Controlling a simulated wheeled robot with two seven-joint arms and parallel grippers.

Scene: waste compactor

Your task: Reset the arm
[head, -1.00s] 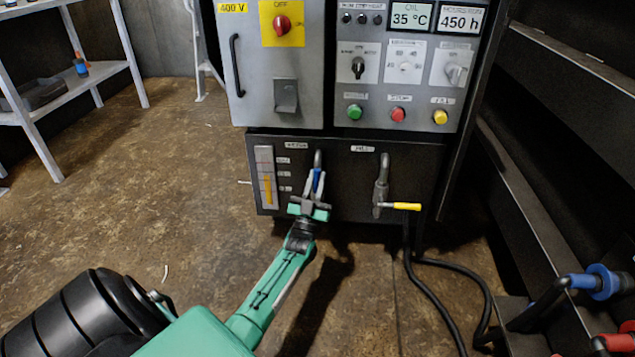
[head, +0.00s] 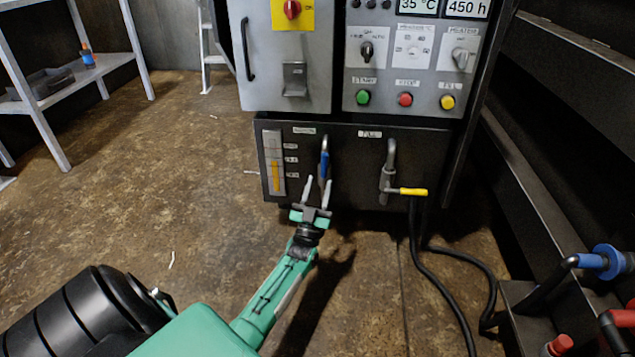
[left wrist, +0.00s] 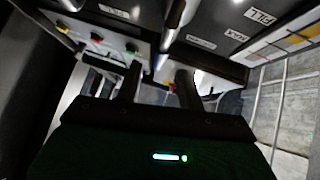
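My left arm is green and reaches in from the bottom left of the head view. My left gripper (head: 318,188) is open, its two light fingers apart and pointing up at the compactor's lower black panel. A blue-handled valve lever (head: 324,163) hangs down on that panel just above the fingertips, and the fingers appear clear of it. In the left wrist view the dark gripper fingers (left wrist: 157,90) stand wide apart with nothing seen held between them. My right gripper is not in view.
The compactor's lower panel (head: 345,190) also carries a yellow-handled valve (head: 410,191) to the right and a level gauge (head: 272,162) to the left. Black hoses (head: 455,280) run over the floor. A metal shelf (head: 75,75) stands at the left. Open floor lies left of the arm.

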